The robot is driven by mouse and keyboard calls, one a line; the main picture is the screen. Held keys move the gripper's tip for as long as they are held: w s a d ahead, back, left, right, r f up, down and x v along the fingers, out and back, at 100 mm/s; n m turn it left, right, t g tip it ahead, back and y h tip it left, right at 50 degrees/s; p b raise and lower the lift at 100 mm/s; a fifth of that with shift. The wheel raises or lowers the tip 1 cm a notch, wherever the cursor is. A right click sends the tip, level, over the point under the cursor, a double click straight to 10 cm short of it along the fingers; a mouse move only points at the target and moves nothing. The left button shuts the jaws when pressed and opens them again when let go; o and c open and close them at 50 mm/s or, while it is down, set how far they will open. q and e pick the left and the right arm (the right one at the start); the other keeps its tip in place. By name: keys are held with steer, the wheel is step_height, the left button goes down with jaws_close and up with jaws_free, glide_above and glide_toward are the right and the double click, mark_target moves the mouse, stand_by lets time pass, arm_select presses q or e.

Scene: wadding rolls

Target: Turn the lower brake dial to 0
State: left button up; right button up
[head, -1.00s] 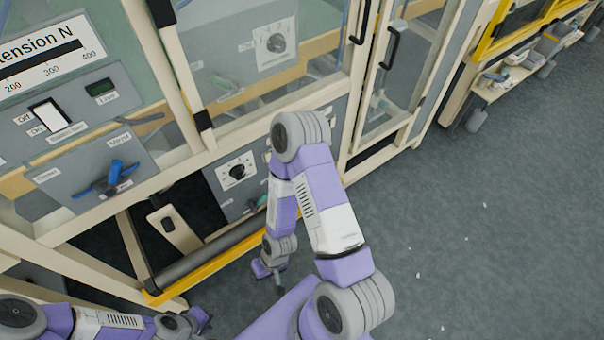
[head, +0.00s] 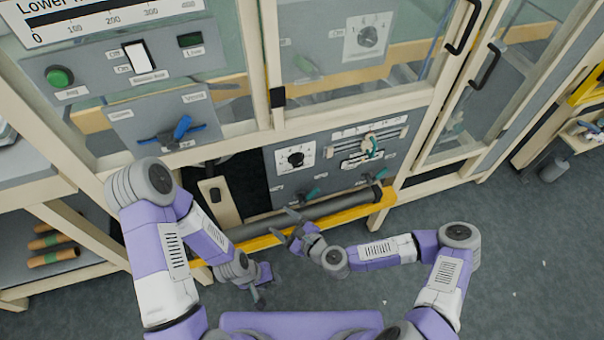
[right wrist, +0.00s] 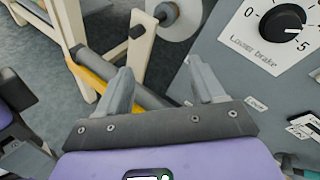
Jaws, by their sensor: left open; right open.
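The lower brake dial (head: 296,158) is a black knob on a white scale plate, on the grey panel below the glass. In the right wrist view the black dial (right wrist: 281,25) shows at the upper right, above the words "Lower brake". Its pale mark points right, near the 5 side, away from the 0. My right gripper (head: 284,224) is open and empty, below the dial by the dark roller. Its spread fingers (right wrist: 162,80) also show in the right wrist view, left of the dial and apart from it. My left gripper (head: 258,292) is open, low over the floor.
A dark roller (head: 262,226) and yellow rail (head: 340,213) run below the panel. Small green levers (head: 310,194) and a slider (head: 368,145) sit near the dial. Another dial (head: 368,36) is behind glass. A blue-handled valve (head: 180,130) is at left.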

mark_target(299, 165)
steer(key=w+d+r+m+t+h+b, duration=0.1)
steer(key=w+d+r+m+t+h, duration=0.3)
steer(key=w+d+r+m+t, duration=0.5)
steer(key=w+a+f+g, duration=0.1)
steer(key=w+a+f+m+g, duration=0.1)
steer(key=w, duration=0.1)
steer(key=w+a+f+b, duration=0.1)
steer(key=w, duration=0.1)
steer(key=shift+a+f+m+g, duration=0.15)
steer(key=shift+f+m+g, duration=0.05)
steer(key=shift+m+g, duration=0.2)
steer(key=shift+x, duration=0.75)
steer(key=c, duration=1.1)
